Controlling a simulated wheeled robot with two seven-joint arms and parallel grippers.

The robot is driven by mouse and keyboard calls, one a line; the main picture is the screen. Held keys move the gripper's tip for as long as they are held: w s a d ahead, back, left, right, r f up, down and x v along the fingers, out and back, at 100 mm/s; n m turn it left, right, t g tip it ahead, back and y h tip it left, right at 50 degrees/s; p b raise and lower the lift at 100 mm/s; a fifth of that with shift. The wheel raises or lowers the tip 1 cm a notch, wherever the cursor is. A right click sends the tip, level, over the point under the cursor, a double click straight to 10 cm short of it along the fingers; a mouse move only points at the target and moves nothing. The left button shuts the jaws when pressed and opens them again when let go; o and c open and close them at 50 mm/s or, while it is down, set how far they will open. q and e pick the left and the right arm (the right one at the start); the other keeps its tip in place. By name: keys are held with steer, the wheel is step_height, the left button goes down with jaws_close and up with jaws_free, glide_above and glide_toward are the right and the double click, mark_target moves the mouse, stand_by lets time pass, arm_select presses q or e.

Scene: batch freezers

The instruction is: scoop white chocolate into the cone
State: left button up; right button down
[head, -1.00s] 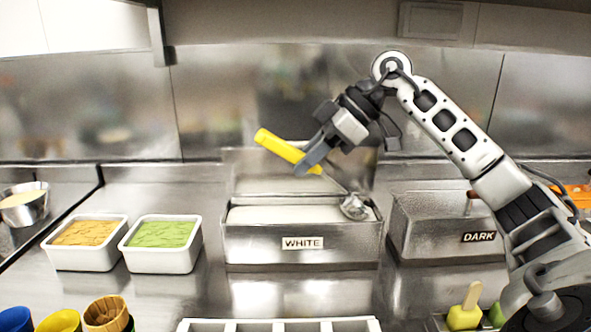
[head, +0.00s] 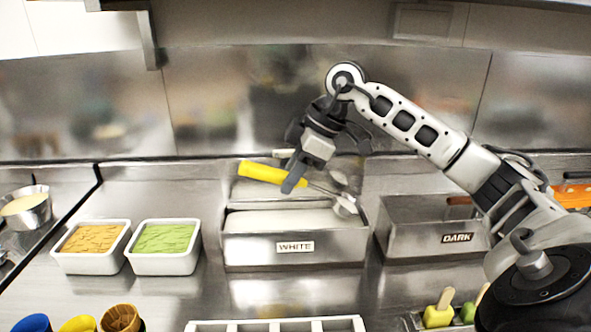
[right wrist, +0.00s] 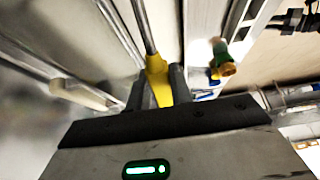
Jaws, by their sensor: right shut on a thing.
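My right gripper (head: 292,178) is shut on the yellow handle (head: 262,172) of a metal scoop (head: 344,207). The handle points left and the scoop head is at the right end of the metal bin labelled WHITE (head: 340,249), which holds white chocolate (head: 270,218). I cannot tell whether the head touches the chocolate. In the right wrist view the handle (right wrist: 158,84) lies between the fingers. A brown waffle cone (head: 120,317) stands at the bottom left, partly cut off. My left gripper is not in view.
A metal bin labelled DARK (head: 410,238) stands right of the WHITE bin. Two white tubs, orange (head: 90,262) and green (head: 165,263), stand left. A white divided tray (head: 275,325) is in front. Blue (head: 33,323) and yellow (head: 78,324) cups are beside the cone.

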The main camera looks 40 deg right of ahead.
mark_target(259, 167)
steer(key=shift+w+a+r, duration=0.25)
steer(key=shift+a+r, duration=0.05)
steer(key=shift+r, duration=0.4)
steer(key=shift+w+a+r, duration=0.25)
steer(key=shift+r, duration=0.45)
steer(key=shift+w+a+g+h, duration=0.9)
steer(key=shift+w+a+h, duration=0.1)
steer(key=shift+a, duration=0.15)
steer(key=shift+w+a+g+h, duration=0.35)
steer(key=shift+a+g+h, duration=0.05)
steer(key=shift+a+h, duration=0.1)
steer(key=shift+f, duration=0.1)
